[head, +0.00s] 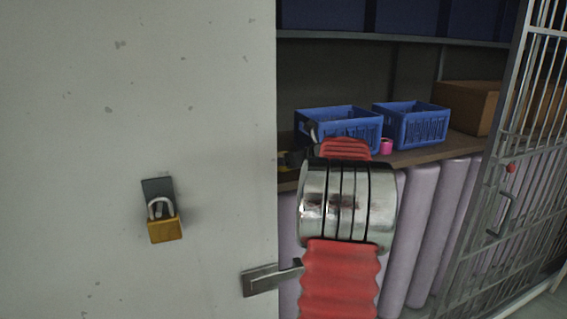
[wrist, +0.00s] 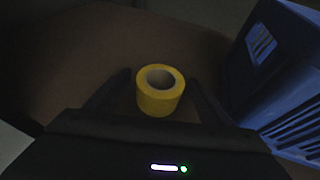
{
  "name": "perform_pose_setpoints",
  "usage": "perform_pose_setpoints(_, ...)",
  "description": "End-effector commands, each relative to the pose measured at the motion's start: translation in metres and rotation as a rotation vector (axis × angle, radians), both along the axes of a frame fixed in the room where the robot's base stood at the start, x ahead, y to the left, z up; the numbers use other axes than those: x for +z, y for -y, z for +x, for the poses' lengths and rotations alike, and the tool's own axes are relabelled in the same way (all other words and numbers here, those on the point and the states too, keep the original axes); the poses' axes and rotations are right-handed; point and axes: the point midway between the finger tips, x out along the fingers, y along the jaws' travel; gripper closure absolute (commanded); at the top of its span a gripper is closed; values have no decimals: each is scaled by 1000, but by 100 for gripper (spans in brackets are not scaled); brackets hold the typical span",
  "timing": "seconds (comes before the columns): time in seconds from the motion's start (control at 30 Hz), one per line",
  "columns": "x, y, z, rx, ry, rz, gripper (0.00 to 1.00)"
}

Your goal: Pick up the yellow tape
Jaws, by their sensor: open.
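The yellow tape (wrist: 160,103) is a roll lying flat on the brown shelf in the wrist view, with its hole facing up. My gripper (wrist: 160,78) is open, with one dark finger on each side of the roll and a gap to each side.
A blue crate (head: 340,117) stands behind my gripper; it appears at right in the wrist view (wrist: 262,85). Another blue crate (head: 427,124), a pink roll (head: 386,146) and a cardboard box (head: 467,103) share the shelf. A white panel (head: 215,90) stands close at left, a barred gate (head: 510,190) at right.

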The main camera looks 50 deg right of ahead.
Motion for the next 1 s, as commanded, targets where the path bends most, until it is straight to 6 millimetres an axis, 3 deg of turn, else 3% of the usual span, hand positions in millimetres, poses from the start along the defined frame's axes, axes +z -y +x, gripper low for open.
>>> perform_pose_setpoints(0.57,0,0,2,0,0,-1,26)
perform_pose_setpoints(1.0,0,0,2,1,0,-1,57)
